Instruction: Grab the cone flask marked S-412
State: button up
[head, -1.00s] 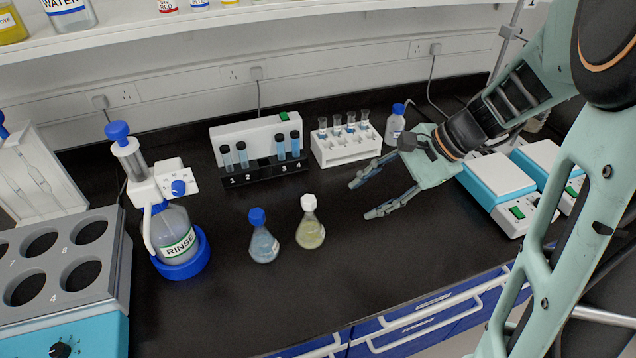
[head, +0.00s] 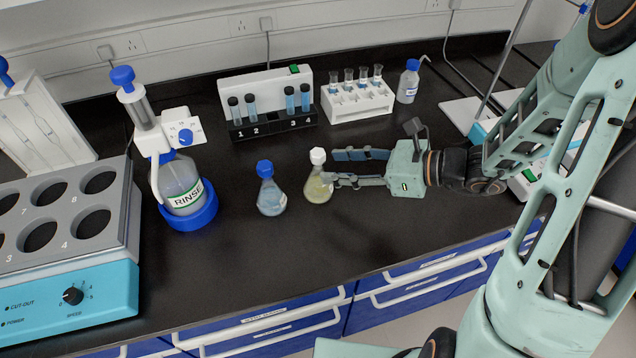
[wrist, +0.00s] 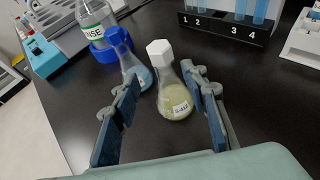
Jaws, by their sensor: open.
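A cone flask with a white cap and pale yellow liquid (head: 318,186) stands upright on the black bench. In the wrist view this yellow flask (wrist: 174,98) carries a white label that seems to read S-412, though the print is small. A second cone flask with a blue cap and blue liquid (head: 271,196) stands just to its left; it also shows in the wrist view (wrist: 134,70). My gripper (head: 342,168) is open and level, coming from the right. Its fingertips (wrist: 162,90) are at the yellow flask, which shows between them; I cannot tell whether they touch it.
A rinse bottle with a dispenser (head: 183,190) stands to the left. A numbered tube rack (head: 273,127) and a white rack (head: 358,106) stand behind the flasks. A heating block (head: 75,265) fills the left front. Bench in front of the flasks is clear.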

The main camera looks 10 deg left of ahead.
aim_at(324, 163)
jog(key=x, duration=0.5)
jog(key=shift+w+a+f, duration=0.15)
jog(key=shift+w+a, duration=0.05)
jog(key=shift+w, duration=0.25)
grip_shut()
